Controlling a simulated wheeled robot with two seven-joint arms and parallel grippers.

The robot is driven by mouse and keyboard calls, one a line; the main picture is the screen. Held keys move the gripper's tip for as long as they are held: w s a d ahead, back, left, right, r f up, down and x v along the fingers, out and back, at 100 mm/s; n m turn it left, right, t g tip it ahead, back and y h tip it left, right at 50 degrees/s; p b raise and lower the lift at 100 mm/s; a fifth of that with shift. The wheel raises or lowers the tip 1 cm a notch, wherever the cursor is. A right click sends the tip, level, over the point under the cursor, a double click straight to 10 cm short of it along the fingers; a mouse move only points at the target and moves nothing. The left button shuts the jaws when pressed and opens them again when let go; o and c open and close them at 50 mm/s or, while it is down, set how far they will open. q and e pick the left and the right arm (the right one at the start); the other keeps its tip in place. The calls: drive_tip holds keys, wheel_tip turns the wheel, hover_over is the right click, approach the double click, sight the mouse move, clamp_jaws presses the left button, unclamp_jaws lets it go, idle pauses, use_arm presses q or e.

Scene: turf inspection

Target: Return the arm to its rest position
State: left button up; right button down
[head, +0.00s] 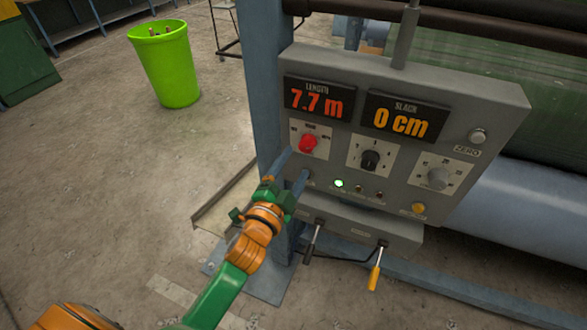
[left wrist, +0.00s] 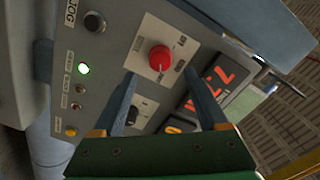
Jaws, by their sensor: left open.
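My left arm reaches up from the bottom of the head view. Its gripper (head: 292,167) is open and empty, its two blue-grey fingers apart in front of the lower left of the grey control panel (head: 490,98). The red knob (head: 308,142) is just above and right of the fingertips. In the left wrist view the open fingers (left wrist: 161,75) frame the red knob (left wrist: 160,57) with a gap around it; I cannot tell how far off it is. My right gripper is in neither view.
The length display (head: 319,98) reads 7.7 m and the slack display (head: 403,119) 0 cm. A green lamp (head: 339,183) is lit. Two levers (head: 374,277) stick out below the panel. A blue post stands beside it. A green bin (head: 165,68) stands on open floor.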

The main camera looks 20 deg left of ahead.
use_arm(q)
drive_tip(key=shift+s, duration=0.45)
drive_tip(key=shift+f, duration=0.1)
drive_tip(key=s+f+n+g, duration=0.2)
drive_tip(key=s+f+g, duration=0.15)
drive_tip(key=f, duration=0.75)
drive_tip(key=s+f+n+g, duration=0.1)
drive_tip(key=s+f+g, duration=0.3)
drive_tip(key=f, duration=0.6)
drive_tip(key=s+f+n+g, duration=0.2)
drive_tip(key=s+f, duration=0.3)
drive_tip(key=f, duration=0.6)
drive_tip(key=s+a+f+n+g, duration=0.1)
drive_tip(key=s+f, duration=0.5)
drive_tip(key=s, duration=0.6)
drive_tip(key=s+a+f+n+g, duration=0.2)
drive_tip(key=s+f+g, duration=0.3)
drive_tip(key=s, duration=0.8)
drive_tip(key=shift+s+f+n+g+y, duration=0.2)
drive_tip(key=shift+f+n+g+y, duration=0.15)
drive_tip(key=shift+n+g, duration=0.4)
